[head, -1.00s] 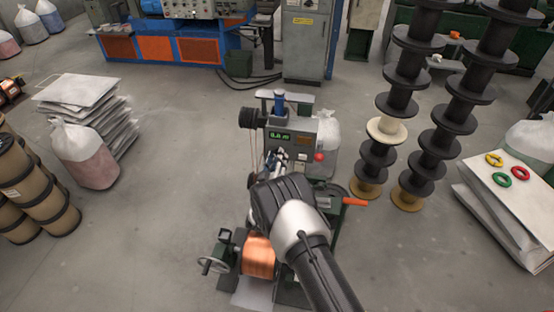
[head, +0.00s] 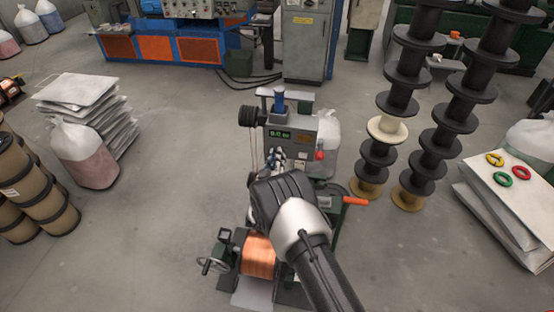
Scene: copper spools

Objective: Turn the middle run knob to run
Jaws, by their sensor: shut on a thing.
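The winding machine's grey control box (head: 306,133) stands in the middle of the head view, with a green-lit display (head: 279,135) and a red button (head: 320,155) on its right side. My gripper (head: 279,158) is at the front of the box, just below the display, shut on the run knob. The knob itself is hidden behind the fingers and my wrist, so its pointer and setting cannot be seen. A copper-wound spool (head: 259,257) sits low on the machine, left of my arm.
A handwheel (head: 212,265) sticks out at lower left and an orange-handled lever (head: 355,201) at right. Stacked black spools (head: 437,140) stand to the right. White bags and sheets (head: 85,112) lie at left. The floor between is clear.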

